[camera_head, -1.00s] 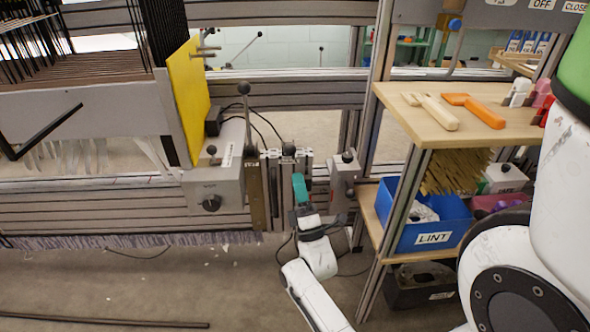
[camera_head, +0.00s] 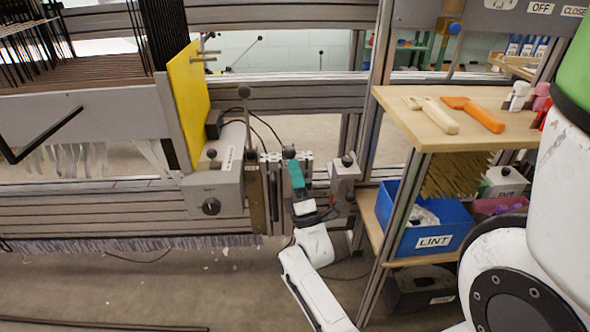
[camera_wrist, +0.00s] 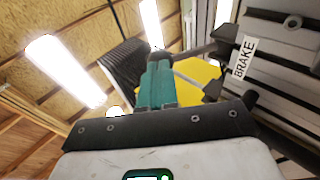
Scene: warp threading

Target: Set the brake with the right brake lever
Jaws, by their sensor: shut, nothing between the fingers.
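The brake lever (camera_head: 246,122), a thin grey rod with a dark ball knob, stands nearly upright in the head view beside a grey box (camera_head: 215,188) with a small label. My gripper (camera_head: 295,166) has teal fingers, shut and empty, to the right of the lever and below its knob. The two look apart in the head view. In the wrist view the teal fingers (camera_wrist: 157,75) point up together, and a BRAKE label (camera_wrist: 243,58) shows on a grey part to their right. I cannot tell the lever clearly in the wrist view.
A yellow panel (camera_head: 190,105) stands left of the lever. A second grey box (camera_head: 344,183) with a dark knob is right of my gripper. A wooden shelf (camera_head: 455,128) with tools and a blue LINT bin (camera_head: 432,238) stand further right.

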